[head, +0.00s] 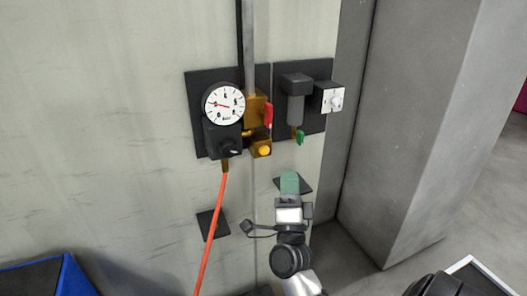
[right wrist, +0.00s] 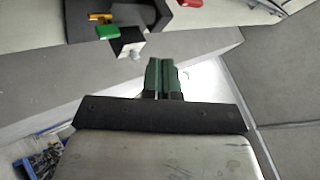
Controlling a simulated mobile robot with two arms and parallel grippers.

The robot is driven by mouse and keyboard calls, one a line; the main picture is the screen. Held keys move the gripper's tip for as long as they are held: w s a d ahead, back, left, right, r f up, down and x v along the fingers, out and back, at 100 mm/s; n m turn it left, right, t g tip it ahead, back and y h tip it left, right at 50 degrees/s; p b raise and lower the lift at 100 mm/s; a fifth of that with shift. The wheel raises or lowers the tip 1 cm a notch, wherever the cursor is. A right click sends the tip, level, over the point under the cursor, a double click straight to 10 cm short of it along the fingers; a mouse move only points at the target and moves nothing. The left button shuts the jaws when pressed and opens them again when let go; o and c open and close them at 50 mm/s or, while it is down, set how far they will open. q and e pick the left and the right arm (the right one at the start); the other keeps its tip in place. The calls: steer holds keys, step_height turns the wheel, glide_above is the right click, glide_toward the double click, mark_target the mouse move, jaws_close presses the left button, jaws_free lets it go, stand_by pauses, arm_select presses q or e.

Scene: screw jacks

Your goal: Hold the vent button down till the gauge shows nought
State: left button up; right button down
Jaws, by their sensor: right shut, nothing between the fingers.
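The round white gauge (head: 224,104) hangs on a black wall panel in the head view. Its red needle lies across the dial, slightly tilted; the digits are too small to read surely. A round yellow button (head: 264,151) sits on a brass block below and right of the gauge; it looks like the vent button, though no label is readable. My right gripper (head: 290,183) is shut and empty, below and right of the yellow button and apart from it. Its green fingertips (right wrist: 163,75) are together in the right wrist view. My left gripper is not in view.
A red lever (head: 268,115) sits above the button. The right panel carries a grey filter body (head: 296,100), a green lever (head: 300,137) and a white plate with a knob (head: 334,101). An orange hose (head: 211,232) hangs below the gauge. A concrete pillar (head: 425,120) stands at right.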

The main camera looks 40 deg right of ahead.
mark_target(264, 151)
steer(key=w+d+b, duration=0.1)
steer(key=w+d, duration=0.1)
steer(key=w, duration=0.6)
steer(key=shift+w+d+b, duration=0.25)
steer(key=shift+d+b, duration=0.05)
steer(key=shift+b, duration=0.05)
stand_by(1.8)
steer(key=shift+w+d, duration=0.15)
steer(key=shift+w, duration=0.25)
steer(key=shift+w+d+b, duration=0.15)
steer(key=shift+w+b, duration=0.15)
steer(key=shift+w, duration=0.15)
stand_by(0.7)
steer(key=shift+s, duration=0.1)
stand_by(1.7)
steer(key=shift+s+a, duration=0.3)
steer(key=shift+s, duration=0.45)
steer(key=shift+p, duration=0.3)
